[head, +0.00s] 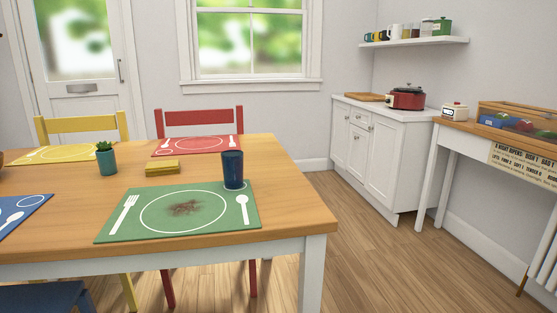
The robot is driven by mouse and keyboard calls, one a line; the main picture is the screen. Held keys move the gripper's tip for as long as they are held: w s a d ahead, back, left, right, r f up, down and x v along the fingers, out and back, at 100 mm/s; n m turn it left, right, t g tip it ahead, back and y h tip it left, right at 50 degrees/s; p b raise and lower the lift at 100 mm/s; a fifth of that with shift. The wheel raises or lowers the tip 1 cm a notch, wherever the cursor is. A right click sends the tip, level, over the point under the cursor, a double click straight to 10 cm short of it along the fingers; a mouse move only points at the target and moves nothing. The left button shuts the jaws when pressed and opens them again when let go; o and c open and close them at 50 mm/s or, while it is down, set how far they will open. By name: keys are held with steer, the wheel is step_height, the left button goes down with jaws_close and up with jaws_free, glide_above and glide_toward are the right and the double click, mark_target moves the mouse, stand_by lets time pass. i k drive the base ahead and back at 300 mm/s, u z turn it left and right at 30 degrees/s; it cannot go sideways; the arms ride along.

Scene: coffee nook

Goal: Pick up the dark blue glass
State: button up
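The dark blue glass (232,170) stands upright on the wooden table, at the back right part of the green placemat (113,233). It stands just beyond the spoon drawn on the mat. The placemat also has a drawn plate and fork, with a brown smudge in the plate's middle. My gripper is not in view.
The wooden table (284,215) also bears a small potted plant (106,160), a yellow block (162,168), and red (197,151), yellow and blue placemats. Yellow (83,125) and red chairs stand behind it. Open floor (350,240) lies right of the table, before the white cabinet (380,160).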

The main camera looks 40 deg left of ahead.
mark_target(232, 161)
steer(key=i, duration=1.75)
steer(key=u, duration=3.2)
